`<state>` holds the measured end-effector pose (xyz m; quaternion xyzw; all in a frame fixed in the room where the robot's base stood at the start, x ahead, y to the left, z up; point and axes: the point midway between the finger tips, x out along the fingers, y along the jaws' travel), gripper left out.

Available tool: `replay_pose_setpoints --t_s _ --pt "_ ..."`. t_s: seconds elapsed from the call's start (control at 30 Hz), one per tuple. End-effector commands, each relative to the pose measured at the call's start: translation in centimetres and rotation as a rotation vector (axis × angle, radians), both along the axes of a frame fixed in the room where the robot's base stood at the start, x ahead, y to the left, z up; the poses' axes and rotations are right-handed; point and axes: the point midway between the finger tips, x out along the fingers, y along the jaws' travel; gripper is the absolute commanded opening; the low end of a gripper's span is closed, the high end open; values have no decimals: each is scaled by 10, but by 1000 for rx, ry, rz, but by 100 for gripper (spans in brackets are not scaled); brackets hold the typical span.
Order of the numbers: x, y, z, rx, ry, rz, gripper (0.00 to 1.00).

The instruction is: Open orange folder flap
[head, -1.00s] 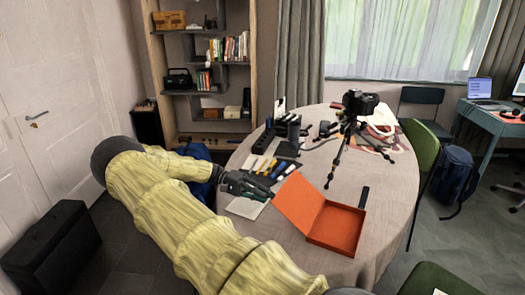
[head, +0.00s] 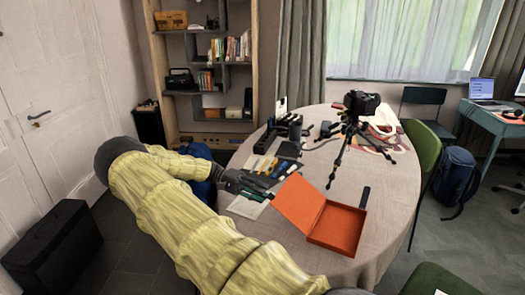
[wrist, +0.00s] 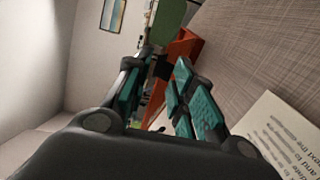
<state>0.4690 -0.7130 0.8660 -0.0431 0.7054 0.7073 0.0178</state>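The orange folder lies on the round table near its front edge, with its shallow tray (head: 338,229) facing up. Its orange flap (head: 299,204) stands open, tilted up and leaning out to the left of the tray. My gripper (head: 266,192) is just left of the flap, low over the table; I cannot tell whether it touches the flap. In the wrist view, my gripper (wrist: 157,70) has its two teal-padded fingers apart with nothing visible between them. Part of the orange folder (wrist: 184,47) shows beyond the fingertips, partly hidden by the right finger.
A printed sheet (head: 247,207) lies under my gripper, also in the wrist view (wrist: 275,135). Several pens and markers (head: 268,167) lie behind the gripper. A camera tripod (head: 342,155) stands behind the folder.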

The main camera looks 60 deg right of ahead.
Motion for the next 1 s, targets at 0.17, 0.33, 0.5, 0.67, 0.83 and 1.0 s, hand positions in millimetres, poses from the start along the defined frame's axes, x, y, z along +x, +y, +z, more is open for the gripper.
replay_pose_setpoints --t_s 0.17,0.33,0.5,0.67,0.83,1.0 --pt "32 1 2 0 -1 2 24" --pt "63 2 4 0 -2 3 24" --pt "87 3 6 0 -1 2 24" --pt "99 3 7 0 0 1 24" --pt "103 3 8 0 0 0 24" --pt "103 3 8 0 0 0 24"
